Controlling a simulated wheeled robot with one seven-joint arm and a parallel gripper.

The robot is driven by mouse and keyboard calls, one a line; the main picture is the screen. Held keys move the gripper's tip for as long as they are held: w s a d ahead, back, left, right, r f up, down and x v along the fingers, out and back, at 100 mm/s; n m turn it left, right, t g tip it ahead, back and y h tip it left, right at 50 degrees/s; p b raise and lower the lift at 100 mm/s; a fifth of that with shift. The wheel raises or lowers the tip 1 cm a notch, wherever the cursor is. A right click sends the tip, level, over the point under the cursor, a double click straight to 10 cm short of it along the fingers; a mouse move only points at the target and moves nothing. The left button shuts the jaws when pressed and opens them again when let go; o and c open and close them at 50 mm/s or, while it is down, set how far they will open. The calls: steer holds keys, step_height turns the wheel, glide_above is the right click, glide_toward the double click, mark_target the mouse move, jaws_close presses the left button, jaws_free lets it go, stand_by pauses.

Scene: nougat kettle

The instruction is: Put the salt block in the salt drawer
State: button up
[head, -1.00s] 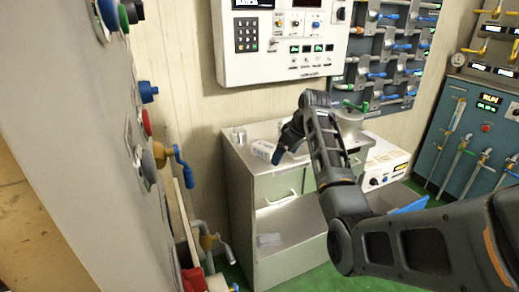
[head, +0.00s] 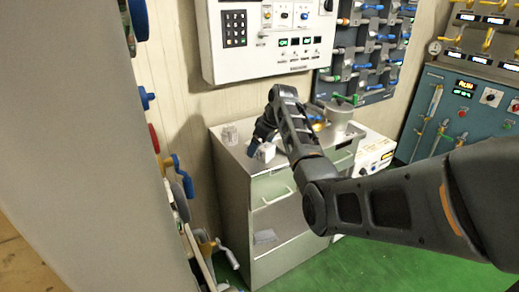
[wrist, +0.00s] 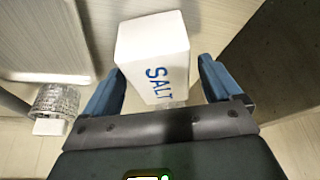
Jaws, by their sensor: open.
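The white salt block (wrist: 152,55), with blue "SALT" lettering, lies between the blue fingers of my open gripper (wrist: 160,95) in the wrist view. I cannot tell whether the fingers touch it. In the head view the block (head: 266,152) sits on the metal cabinet top (head: 228,155), just below my gripper (head: 262,140), which partly covers it. The cabinet front has an upper drawer (head: 268,186) with a handle (head: 277,198), apparently closed. No label tells me which drawer is for salt.
A metal pot (head: 338,115) stands at the right. A control panel (head: 265,35) hangs above. Green floor (head: 400,215) is open at the front right.

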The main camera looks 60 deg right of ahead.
steer(key=shift+w+f, duration=0.2)
steer(key=shift+f, duration=0.4)
steer(key=shift+c, duration=0.4)
steer(key=c, duration=1.4)
steer(key=shift+r, duration=0.1)
steer(key=shift+c, duration=0.6)
steer(key=shift+r, duration=0.1)
